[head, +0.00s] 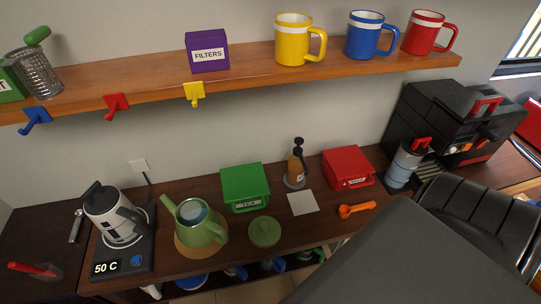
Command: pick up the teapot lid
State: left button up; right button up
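The teapot lid (264,232) is a round green disc with a small knob. It lies on the dark wooden counter, apart from and to the right of the green teapot (203,234). The teapot stands upright and open-topped on a round tan mat (181,246), with its handle toward the lid. Neither of my grippers shows in the head view. A large dark part, likely my own arm, covers the lower right and hides the counter there.
A kettle (105,213) on its base stands left. Behind the lid are a green box (245,187), a white card (303,202) and a syrup-like bottle (296,168). An orange scoop (357,209) and red box (348,167) lie right. A shelf (240,78) overhangs the back.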

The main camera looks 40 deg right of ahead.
aim_at(263, 231)
jog(key=k, duration=0.55)
jog(key=z, duration=0.85)
jog(key=i, duration=0.5)
jog(key=u, duration=0.05)
